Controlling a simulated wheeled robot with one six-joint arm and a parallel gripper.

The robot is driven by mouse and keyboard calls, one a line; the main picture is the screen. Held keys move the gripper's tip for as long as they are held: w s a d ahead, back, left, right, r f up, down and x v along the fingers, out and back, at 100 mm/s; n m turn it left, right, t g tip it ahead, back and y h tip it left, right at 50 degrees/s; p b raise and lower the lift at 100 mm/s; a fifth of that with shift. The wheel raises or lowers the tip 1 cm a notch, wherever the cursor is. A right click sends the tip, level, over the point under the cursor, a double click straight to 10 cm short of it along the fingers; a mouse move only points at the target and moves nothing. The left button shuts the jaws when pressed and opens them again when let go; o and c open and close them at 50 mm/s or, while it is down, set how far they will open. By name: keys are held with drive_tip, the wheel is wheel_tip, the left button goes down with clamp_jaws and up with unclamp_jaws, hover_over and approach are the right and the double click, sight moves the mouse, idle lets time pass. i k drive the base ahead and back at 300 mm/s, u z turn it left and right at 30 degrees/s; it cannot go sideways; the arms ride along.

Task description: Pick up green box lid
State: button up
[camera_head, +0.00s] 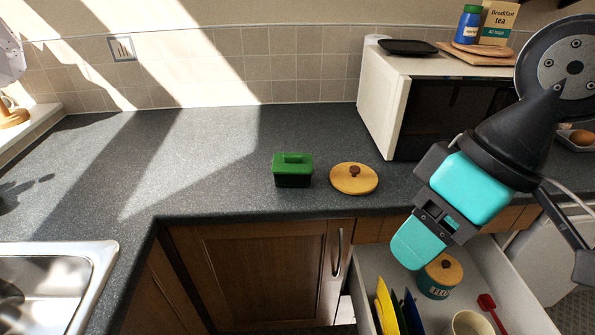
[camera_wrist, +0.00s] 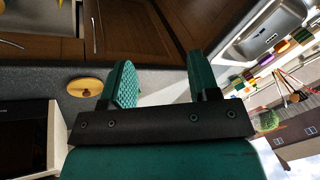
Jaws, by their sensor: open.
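The green box lid (camera_head: 293,160) has a raised handle and sits on a dark box (camera_head: 293,180) on the grey counter, left of a round yellow lid with a brown knob. My gripper (camera_head: 420,243) is in front of the counter's edge, above the open drawer, to the right of and apart from the green lid. In the wrist view my gripper (camera_wrist: 164,80) has its two teal fingers spread with nothing between them.
The yellow lid (camera_head: 353,178) lies close to the green one; it also shows in the wrist view (camera_wrist: 86,87). A microwave (camera_head: 385,95) stands behind right. The open drawer (camera_head: 520,300) holds a teal canister (camera_head: 438,283) and utensils. A sink (camera_head: 95,275) is left. The counter's middle (camera_head: 190,160) is clear.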

sight(284, 162)
drive_tip(key=k, duration=1)
drive_tip(key=u, duration=0.9)
drive_tip(key=i, duration=1.2)
drive_tip(key=z, duration=0.9)
